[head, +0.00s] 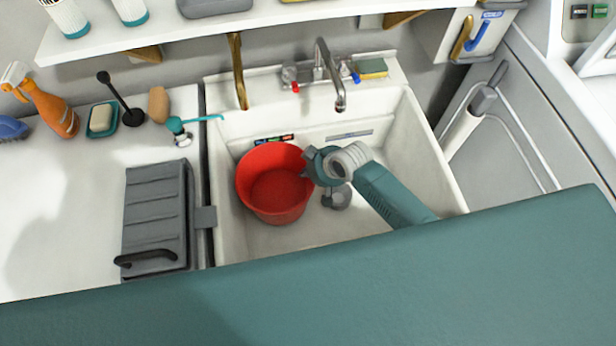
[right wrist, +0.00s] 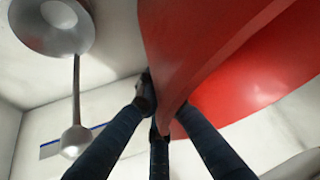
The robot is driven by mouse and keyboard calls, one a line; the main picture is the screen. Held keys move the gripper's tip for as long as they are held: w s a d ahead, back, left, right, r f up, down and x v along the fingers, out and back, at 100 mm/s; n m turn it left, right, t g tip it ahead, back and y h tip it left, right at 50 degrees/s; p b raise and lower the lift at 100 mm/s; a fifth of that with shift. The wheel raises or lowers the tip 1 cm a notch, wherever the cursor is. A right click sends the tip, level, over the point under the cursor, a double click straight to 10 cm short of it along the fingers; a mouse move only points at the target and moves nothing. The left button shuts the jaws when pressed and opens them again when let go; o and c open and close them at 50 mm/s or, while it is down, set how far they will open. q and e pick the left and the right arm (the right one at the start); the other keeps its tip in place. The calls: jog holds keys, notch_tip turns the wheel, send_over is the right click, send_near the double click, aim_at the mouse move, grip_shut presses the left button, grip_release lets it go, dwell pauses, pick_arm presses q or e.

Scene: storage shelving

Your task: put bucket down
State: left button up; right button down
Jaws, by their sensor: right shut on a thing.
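A red bucket (head: 274,187) is inside the white sink (head: 432,150) at its left side, open side up. It looks empty. My right gripper (head: 312,165) is at the bucket's right rim. In the right wrist view its dark fingers (right wrist: 155,120) are shut on the red bucket wall (right wrist: 205,50). I cannot tell whether the bucket's bottom touches the sink floor. My left gripper is not in view.
A faucet (head: 333,80) rises at the sink's back. A grey drain fitting (head: 337,197) is right of the bucket; it also shows in the right wrist view (right wrist: 55,25). A grey case (head: 155,215), an orange spray bottle (head: 52,108) and a soap dish (head: 101,119) are on the left counter.

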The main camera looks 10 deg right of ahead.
jog(key=shift+f, duration=1.35)
jog(key=c, duration=2.4)
grip_release()
jog(key=shift+f, duration=0.15)
jog(key=o, duration=0.5)
jog(key=shift+c, duration=0.2)
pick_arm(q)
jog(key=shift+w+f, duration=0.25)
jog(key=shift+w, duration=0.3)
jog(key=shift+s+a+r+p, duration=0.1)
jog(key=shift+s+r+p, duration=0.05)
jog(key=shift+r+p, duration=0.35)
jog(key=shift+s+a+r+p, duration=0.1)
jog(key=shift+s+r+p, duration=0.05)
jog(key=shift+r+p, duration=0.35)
pick_arm(e)
jog(key=v, duration=1.2)
jog(key=shift+r, duration=0.25)
